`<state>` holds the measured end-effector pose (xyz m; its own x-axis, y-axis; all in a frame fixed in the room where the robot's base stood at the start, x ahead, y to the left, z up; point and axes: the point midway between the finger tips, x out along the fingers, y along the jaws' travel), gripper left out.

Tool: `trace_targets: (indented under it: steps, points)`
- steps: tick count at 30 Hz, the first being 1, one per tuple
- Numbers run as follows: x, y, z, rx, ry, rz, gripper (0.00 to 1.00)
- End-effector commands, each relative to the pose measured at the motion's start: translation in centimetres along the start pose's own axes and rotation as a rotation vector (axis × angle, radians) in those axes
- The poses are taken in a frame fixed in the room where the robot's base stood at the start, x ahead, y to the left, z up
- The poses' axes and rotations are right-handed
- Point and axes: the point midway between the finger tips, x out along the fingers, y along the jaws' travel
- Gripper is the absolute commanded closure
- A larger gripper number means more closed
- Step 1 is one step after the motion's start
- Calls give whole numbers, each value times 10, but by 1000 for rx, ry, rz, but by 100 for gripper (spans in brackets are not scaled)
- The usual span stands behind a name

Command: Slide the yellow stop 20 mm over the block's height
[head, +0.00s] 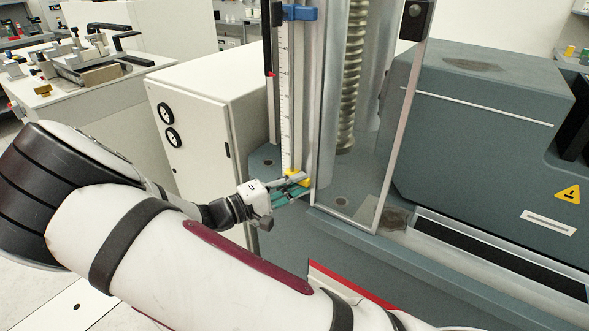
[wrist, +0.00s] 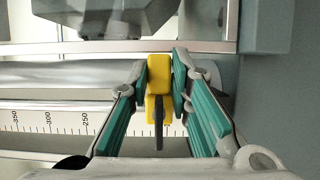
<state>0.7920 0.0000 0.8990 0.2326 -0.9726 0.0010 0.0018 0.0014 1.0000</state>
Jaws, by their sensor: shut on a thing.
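The yellow stop (head: 303,178) sits low on a vertical white ruled scale (head: 285,95). In the wrist view the yellow stop (wrist: 159,72) is between the green-padded fingers of my gripper (wrist: 160,80), which is shut on it. A dark thin piece stands out from the stop's front. The scale (wrist: 60,118) shows -350, -300 and -250 to the left of the fingers; the part near the stop is covered. In the head view my gripper (head: 297,187) reaches in from the left. I cannot identify the block whose height is meant.
A blue piece (head: 300,12) sits high on the same rail. A clear framed guard (head: 395,130) and a threaded column (head: 353,70) stand just right of the scale. A white cabinet (head: 205,110) is behind my arm. A grey machine housing (head: 480,130) fills the right.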

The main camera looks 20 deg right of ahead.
Motion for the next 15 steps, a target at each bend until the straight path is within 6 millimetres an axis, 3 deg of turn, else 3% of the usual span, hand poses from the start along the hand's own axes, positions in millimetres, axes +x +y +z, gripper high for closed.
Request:
trace_targets:
  steps: [3,11,12,15]
  points:
    - [0,-10,0,3,0,-3,100]
    - [0,-10,0,5,1,-3,100]
    - [0,-10,0,5,1,-3,79]
    - [0,-9,0,5,1,-2,62]
